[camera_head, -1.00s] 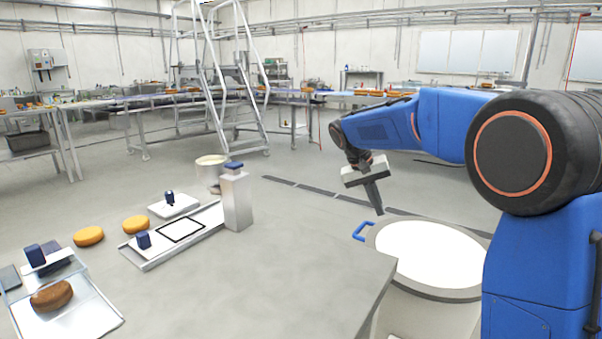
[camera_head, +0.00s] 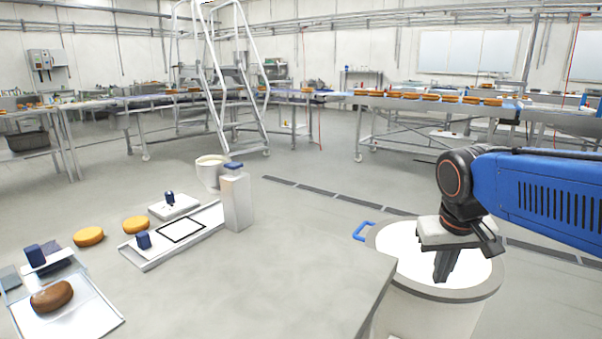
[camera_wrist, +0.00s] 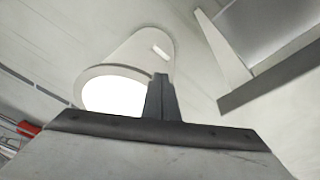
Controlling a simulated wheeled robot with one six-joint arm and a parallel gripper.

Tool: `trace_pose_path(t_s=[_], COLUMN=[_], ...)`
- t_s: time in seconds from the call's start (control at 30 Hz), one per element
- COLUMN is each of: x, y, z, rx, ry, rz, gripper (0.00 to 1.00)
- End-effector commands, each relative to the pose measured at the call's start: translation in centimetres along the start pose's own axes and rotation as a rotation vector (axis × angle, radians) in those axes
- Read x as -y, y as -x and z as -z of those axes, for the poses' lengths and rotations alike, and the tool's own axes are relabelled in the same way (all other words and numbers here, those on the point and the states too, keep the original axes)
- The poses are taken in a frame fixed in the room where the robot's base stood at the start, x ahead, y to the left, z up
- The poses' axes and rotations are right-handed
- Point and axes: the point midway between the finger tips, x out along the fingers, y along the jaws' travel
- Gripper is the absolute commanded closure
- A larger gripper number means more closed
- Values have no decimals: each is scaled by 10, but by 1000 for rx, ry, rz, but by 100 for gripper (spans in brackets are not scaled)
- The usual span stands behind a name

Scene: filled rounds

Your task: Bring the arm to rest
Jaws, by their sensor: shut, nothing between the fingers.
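My gripper (camera_head: 446,264) hangs at the right in the head view, pointing down, in front of the white contents of a large round bin (camera_head: 478,293). Its fingers are together with nothing between them. In the wrist view my gripper (camera_wrist: 161,82) shows as one closed dark finger pair, and the bin (camera_wrist: 148,52) lies beyond it. My blue arm reaches in from the right edge. I cannot tell how high the fingertips are over the bin.
A grey table (camera_head: 270,270) fills the front. A white bucket (camera_head: 208,172) stands behind. Open floor lies beyond.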

Motion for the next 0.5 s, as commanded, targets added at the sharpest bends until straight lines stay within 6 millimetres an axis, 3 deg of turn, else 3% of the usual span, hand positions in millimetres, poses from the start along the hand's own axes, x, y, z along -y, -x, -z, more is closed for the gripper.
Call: trace_pose_path(t_s=[0.03, 0.3, 0.5], x=[-2, -3, 0], y=[-1, -18, -33], z=[-16, -89, -127], rx=[-15, -92, -138], ry=[1, 19, 27], rz=[13, 73, 102], gripper=[100, 100, 100])
